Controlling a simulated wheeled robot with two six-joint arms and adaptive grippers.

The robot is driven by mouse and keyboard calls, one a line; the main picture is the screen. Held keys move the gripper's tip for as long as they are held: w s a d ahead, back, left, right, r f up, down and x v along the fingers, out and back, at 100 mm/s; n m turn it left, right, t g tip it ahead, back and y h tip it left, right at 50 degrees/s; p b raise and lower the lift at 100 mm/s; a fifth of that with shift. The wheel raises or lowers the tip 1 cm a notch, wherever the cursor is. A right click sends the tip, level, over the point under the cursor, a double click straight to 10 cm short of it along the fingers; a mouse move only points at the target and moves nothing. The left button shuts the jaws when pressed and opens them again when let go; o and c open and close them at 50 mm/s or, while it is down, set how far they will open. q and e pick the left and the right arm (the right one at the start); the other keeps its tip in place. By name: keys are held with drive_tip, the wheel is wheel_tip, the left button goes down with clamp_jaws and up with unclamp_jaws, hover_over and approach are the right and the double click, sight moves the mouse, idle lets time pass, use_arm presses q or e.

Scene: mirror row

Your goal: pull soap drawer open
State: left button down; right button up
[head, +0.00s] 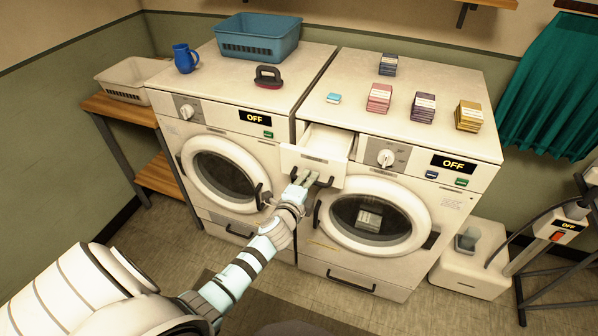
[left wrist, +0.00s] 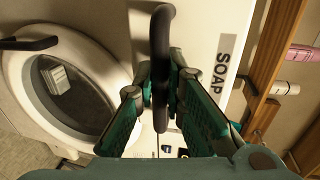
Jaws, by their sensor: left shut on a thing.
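The soap drawer (head: 311,163) sits at the upper left of the right washing machine (head: 420,112) and stands pulled out, with its pale interior (head: 328,140) showing and looking empty. Its front carries a dark bar handle. My left gripper (head: 306,179) is at this handle, shut on it. In the left wrist view the dark handle (left wrist: 161,40) runs between the two teal-padded fingers of my left gripper (left wrist: 160,85). The SOAP label (left wrist: 223,65) is to the right of the handle there. My right gripper is in neither view.
Stacked boxes in pink (head: 379,97), purple (head: 422,107) and yellow (head: 468,115) stand on the right machine. A red-and-black brush (head: 268,77), blue mug (head: 186,58) and blue crate (head: 258,38) are on the left machine. The round door (head: 378,218) below the drawer is shut.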

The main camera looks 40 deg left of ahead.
use_arm(q)
drive_tip(key=shift+s+f, duration=0.1)
drive_tip(key=c, duration=1.9)
unclamp_jaws()
drive_tip(key=shift+s+d, duration=0.1)
drive_tip(key=shift+s, duration=0.1)
drive_tip(key=v, duration=1.2)
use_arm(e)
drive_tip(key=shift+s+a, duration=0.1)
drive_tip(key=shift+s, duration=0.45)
use_arm(q)
drive_tip(key=shift+w, duration=0.1)
